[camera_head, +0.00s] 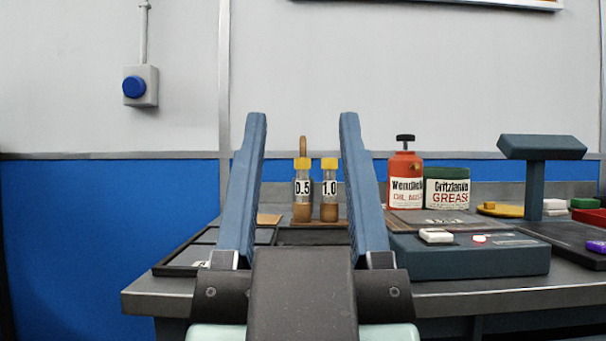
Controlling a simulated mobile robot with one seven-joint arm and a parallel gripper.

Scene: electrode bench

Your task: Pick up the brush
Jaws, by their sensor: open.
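My gripper (302,120) is in the middle of the view, its two blue fingers upright, wide apart and empty. Between the fingers, farther back on the bench, stand two yellow-capped vials, the 0.5 vial (302,188) and the 1.0 vial (329,188). A thin brown rounded piece (303,146) sticks up above the 0.5 vial's cap. It may be the brush's handle, but its lower part is hidden and I cannot tell for sure. No other brush is clearly visible.
The bench (165,287) has a dark tray (190,257) at left. At right are a blue-grey device (470,263), a red bottle (404,172), a green grease tin (447,187) and a dark T-shaped stand (535,175). A blue-buttoned box (148,86) is on the wall.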

